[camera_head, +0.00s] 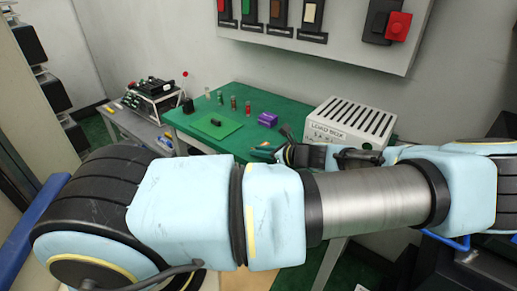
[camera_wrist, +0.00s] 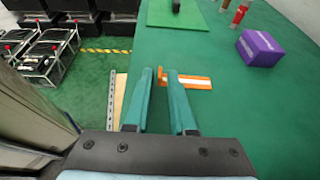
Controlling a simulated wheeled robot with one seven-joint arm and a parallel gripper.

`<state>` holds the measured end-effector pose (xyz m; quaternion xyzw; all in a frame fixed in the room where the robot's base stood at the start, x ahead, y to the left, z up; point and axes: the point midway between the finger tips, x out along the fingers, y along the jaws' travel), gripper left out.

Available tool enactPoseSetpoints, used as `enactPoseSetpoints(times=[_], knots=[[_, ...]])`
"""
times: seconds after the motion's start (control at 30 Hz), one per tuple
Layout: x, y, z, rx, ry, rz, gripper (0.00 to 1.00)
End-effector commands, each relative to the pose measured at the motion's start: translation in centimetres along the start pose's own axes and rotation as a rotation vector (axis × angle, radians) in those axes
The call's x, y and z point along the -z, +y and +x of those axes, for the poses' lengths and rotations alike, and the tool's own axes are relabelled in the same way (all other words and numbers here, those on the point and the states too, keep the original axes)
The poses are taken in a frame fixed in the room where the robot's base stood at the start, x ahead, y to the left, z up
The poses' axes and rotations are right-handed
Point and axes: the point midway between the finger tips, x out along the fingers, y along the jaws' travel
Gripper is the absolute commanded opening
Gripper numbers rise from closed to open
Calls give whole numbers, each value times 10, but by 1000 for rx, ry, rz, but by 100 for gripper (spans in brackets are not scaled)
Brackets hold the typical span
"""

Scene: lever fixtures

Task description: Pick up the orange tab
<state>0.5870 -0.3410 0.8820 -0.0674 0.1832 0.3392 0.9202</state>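The orange tab (camera_wrist: 197,82), with a white stripe along it, lies on the green tabletop near its left edge in the wrist view. My gripper (camera_wrist: 158,76) has two teal fingers, parted by a narrow gap. The right fingertip overlaps the tab in the picture and hides part of it. The tab's left end shows in the gap, and most of its length extends to the right of the right finger. I cannot tell the height of the fingertips above the tab. In the head view my arm hides much of this area.
A green board (camera_wrist: 178,12) lies farther back. The load box (camera_head: 350,122) stands at the table's right end. A control panel (camera_head: 345,28) hangs on the wall.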

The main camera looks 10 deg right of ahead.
Motion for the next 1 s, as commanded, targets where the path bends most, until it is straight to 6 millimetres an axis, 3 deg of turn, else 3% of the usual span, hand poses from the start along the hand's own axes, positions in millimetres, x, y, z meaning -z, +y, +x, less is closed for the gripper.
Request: enactPoseSetpoints(times=[0.2,1.0], knots=[[0,0,0,0,0,0,0],[-7,0,-4,0,1,-3,0]])
